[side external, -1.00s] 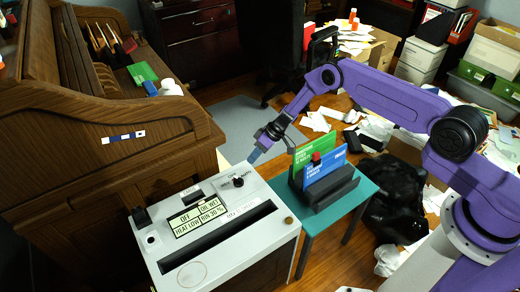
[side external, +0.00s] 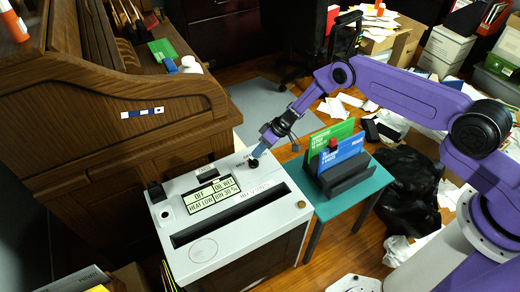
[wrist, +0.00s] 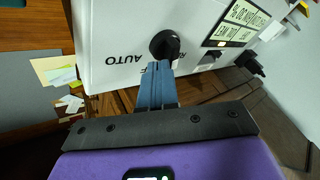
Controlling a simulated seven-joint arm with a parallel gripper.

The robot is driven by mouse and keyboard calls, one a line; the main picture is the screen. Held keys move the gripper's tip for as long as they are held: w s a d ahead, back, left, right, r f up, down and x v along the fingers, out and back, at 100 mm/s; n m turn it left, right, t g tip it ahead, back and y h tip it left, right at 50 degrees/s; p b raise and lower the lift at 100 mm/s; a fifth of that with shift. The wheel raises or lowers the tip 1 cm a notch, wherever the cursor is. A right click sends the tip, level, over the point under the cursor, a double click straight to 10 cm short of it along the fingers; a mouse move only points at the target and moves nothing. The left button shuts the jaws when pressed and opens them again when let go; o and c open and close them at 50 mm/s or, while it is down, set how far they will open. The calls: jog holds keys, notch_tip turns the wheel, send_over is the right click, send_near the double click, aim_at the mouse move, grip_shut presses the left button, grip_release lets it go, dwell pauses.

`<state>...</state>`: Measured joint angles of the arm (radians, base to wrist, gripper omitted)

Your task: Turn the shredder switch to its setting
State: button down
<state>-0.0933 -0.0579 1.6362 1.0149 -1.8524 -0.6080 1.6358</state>
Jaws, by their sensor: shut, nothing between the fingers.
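The white shredder (side external: 210,235) stands left of centre in the side view, with a long dark slot in its top. Its switch is a small black round knob (side external: 253,163) near the back right corner of the top. In the wrist view the knob (wrist: 165,44) sits between the word AUTO and another label that is partly hidden. My gripper (side external: 258,153) is at the knob from above; its blue fingers (wrist: 157,75) are together, with tips at the knob's edge. I cannot tell whether they touch it. The display (side external: 212,194) reads OFF, OIL WET, HEAT LOW and BIN 30 %.
A teal table (side external: 345,195) with a black holder and green and blue cards (side external: 340,150) stands right of the shredder. A wooden roll-top desk (side external: 130,130) stands to the left. A black bag (side external: 405,190) and loose papers lie on the floor at right.

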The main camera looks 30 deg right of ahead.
jog(key=shift+a, duration=0.6)
jog(key=shift+w+a, duration=0.25)
jog(key=shift+a, duration=0.4)
dwell(0.6)
jog(key=shift+w, duration=0.1)
dwell(0.5)
